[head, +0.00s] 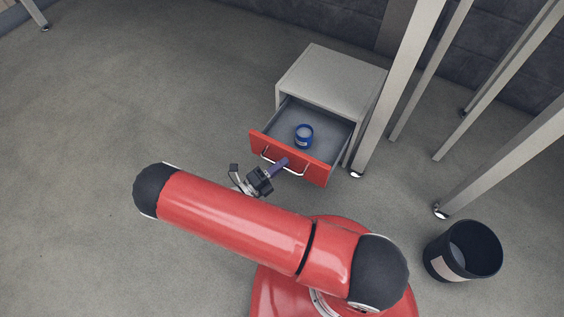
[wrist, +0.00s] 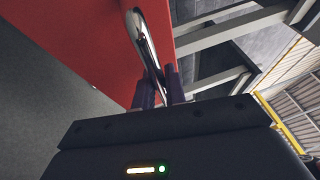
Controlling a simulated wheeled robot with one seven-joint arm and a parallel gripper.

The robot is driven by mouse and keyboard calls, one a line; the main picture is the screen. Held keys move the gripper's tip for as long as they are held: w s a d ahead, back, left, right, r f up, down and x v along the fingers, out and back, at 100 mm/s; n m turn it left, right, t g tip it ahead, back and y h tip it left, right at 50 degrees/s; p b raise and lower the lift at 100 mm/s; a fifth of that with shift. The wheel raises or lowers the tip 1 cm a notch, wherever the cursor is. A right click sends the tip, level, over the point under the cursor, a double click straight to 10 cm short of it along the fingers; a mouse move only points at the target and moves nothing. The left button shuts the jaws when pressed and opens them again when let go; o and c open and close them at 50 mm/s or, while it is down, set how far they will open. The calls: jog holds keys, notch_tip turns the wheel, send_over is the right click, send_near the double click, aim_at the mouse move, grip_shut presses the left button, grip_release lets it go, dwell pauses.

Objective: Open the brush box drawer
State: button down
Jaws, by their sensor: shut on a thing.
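The brush box (head: 332,80) is a light grey cabinet on the floor. Its drawer has a red front (head: 315,168) and is pulled well out, with its grey inside showing. A blue round tin (head: 304,135) stands in the drawer. A metal bar handle (head: 268,157) runs across the red front. My gripper (head: 281,164) is at the handle, with its purple fingers shut on it. In the wrist view the handle (wrist: 143,40) runs down between the two fingers (wrist: 159,92), beside the red front (wrist: 85,35).
Metal legs of a frame (head: 395,90) stand just right of the cabinet. A black bin (head: 462,250) stands on the floor at the lower right. The floor (head: 130,110) left of the cabinet is clear.

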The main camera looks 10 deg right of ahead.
jog(key=c, duration=1.5)
grip_release()
jog(key=shift+o, duration=0.2)
jog(key=v, duration=0.8)
jog(key=shift+w+d, duration=0.1)
